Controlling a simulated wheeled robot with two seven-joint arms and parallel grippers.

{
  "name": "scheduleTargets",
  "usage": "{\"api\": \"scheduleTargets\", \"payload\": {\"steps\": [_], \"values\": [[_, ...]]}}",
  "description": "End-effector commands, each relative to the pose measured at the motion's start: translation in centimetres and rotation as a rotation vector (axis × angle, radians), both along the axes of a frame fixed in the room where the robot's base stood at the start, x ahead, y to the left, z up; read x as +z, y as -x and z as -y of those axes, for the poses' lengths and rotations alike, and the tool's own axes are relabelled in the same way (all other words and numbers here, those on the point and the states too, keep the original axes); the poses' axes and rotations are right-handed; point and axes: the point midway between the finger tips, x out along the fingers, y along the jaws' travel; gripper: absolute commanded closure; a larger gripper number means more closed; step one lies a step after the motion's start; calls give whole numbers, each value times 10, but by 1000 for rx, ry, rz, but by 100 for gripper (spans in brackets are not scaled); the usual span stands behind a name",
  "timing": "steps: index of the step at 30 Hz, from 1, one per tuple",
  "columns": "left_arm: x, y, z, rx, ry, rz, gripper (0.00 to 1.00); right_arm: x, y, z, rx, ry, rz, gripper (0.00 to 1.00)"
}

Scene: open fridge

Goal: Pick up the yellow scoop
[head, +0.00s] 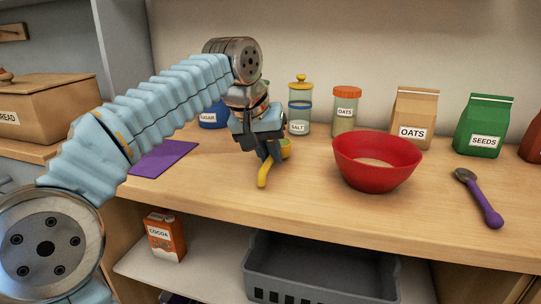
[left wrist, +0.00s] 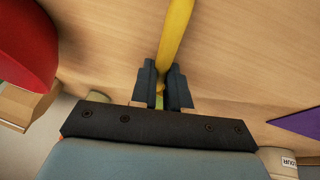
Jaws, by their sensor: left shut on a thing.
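The yellow scoop (head: 263,175) is at my left gripper (head: 268,154) in the head view, over the wooden counter left of the red bowl. Its yellow handle points down toward the counter's front, and its cup shows partly behind the fingers. In the left wrist view, the yellow handle (left wrist: 175,35) runs up from between the two dark fingertips of my left gripper (left wrist: 164,88), which are shut on it. The cup is mostly hidden there. I cannot tell whether the scoop touches the counter. My right gripper is not in view.
A red bowl (head: 376,165) stands right of the gripper. A spoon with a purple handle (head: 486,205) lies further right. Salt (head: 299,108) and oats (head: 345,112) jars stand behind. A purple mat (head: 163,157) lies left. A grey crate (head: 320,270) sits on the shelf below.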

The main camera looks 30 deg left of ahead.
Motion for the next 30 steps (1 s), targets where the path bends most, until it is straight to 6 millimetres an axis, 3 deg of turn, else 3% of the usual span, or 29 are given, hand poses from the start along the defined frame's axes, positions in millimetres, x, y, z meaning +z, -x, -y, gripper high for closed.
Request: {"api": "scheduleTargets", "payload": {"steps": [4, 12, 21, 30], "values": [[30, -1, 0, 0, 1, 3, 100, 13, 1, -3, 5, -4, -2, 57], [92, 49, -32, 3, 1, 4, 100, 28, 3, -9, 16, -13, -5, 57], [117, 105, -67, 2, 1, 0, 100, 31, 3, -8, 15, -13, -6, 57], [123, 118, -76, 0, 0, -1, 100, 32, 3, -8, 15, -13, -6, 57]]}}
